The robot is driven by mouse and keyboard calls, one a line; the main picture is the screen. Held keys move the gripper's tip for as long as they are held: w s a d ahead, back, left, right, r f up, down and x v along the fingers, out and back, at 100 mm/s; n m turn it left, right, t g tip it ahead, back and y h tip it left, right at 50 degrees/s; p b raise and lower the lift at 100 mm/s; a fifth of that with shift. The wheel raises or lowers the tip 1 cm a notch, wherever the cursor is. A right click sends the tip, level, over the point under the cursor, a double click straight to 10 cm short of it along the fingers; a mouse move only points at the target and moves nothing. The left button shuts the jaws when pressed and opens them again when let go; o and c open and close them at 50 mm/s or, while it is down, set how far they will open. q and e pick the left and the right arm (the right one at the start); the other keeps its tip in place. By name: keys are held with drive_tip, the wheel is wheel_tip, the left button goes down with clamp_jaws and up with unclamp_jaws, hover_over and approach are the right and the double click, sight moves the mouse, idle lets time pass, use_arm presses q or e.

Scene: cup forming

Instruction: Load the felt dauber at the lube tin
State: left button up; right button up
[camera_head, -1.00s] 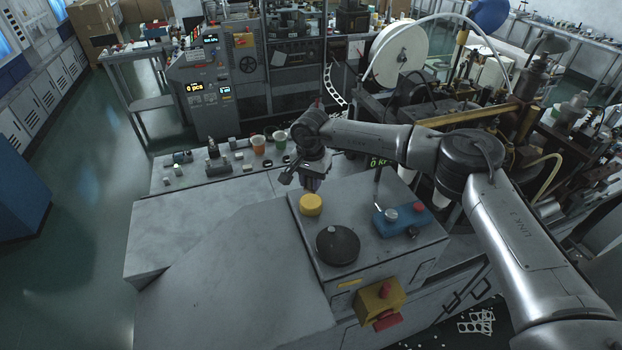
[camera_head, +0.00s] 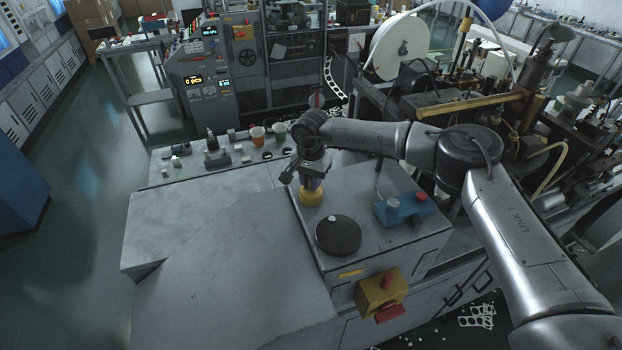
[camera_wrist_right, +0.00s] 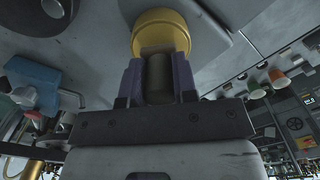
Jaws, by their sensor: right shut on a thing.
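The lube tin appears to be the round yellow tin (camera_head: 312,197) on the grey machine top; it also shows in the right wrist view (camera_wrist_right: 160,22). My right gripper (camera_head: 313,184) is directly above it, pointing down. In the right wrist view, its purple fingers (camera_wrist_right: 160,80) are shut on a dark cylinder (camera_wrist_right: 160,74), which appears to be the felt dauber. The dauber's far end meets the tin in the picture; whether it touches or sits inside is hidden. My left gripper is not in view.
A black disc with a pale knob (camera_head: 338,237) lies in front of the tin. A blue box with a red button (camera_head: 402,211) stands to the right. Cups (camera_head: 258,136) and small parts stand on the ledge behind. The grey surface at left (camera_head: 220,240) is clear.

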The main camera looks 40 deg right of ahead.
drive_tip(key=shift+f, duration=0.3)
idle(0.5)
drive_tip(key=shift+f, duration=0.2)
idle(0.5)
drive_tip(key=shift+f, duration=0.1)
idle(0.7)
drive_tip(key=shift+r+p, duration=0.95)
drive_tip(key=shift+r, duration=0.75)
drive_tip(key=shift+r+p, duration=1.15)
drive_tip(key=shift+r, duration=0.75)
